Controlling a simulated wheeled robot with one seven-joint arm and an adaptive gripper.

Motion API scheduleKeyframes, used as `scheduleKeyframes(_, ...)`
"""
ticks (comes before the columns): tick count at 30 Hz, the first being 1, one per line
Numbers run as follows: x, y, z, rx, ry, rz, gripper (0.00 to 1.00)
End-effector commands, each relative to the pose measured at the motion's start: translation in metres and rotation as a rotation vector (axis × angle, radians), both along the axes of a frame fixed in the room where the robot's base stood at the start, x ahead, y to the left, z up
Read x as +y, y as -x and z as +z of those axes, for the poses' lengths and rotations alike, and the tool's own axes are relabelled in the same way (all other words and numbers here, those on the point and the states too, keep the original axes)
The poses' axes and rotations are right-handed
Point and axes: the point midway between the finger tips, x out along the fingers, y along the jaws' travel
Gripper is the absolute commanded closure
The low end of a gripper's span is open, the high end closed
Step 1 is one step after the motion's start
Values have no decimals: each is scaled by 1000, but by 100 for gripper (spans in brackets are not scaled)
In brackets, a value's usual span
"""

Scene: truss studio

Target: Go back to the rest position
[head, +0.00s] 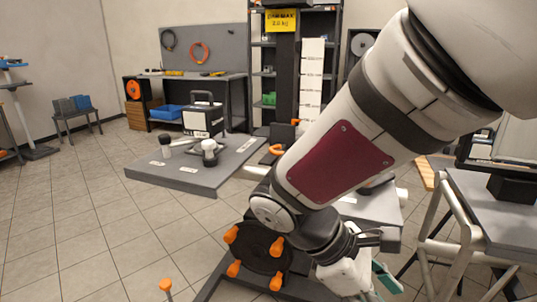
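My arm reaches from the upper right down across the middle of the head view. It is white and grey with a dark red panel on one link. My gripper (378,284) is at the lower end, near the bottom edge of the picture. A white block-like part and a teal piece show there. The fingertips are partly hidden or cut off, so I cannot tell whether it is open, shut or holding something.
A dark round plate with orange knobs (262,247) stands just left of my gripper. A grey table (500,215) on a tubular frame is close on the right. A low grey platform (190,178) carries a black-and-white case (203,120). Tiled floor (70,235) at left is clear.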

Motion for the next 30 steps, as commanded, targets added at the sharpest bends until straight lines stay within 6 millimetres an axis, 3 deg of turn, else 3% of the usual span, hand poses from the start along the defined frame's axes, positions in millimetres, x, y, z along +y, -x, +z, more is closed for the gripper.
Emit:
scheduleKeyframes(6, -24, 46, 27, -182, -180, -336, 52)
scheduleKeyframes(15, -28, 103, 45, -423, -401, -760, 52)
scheduleKeyframes(29, -11, 142, 52, -653, -603, -1117, 52)
scheduleKeyframes(30, -11, 140, 62, -651, -603, -1107, 52)
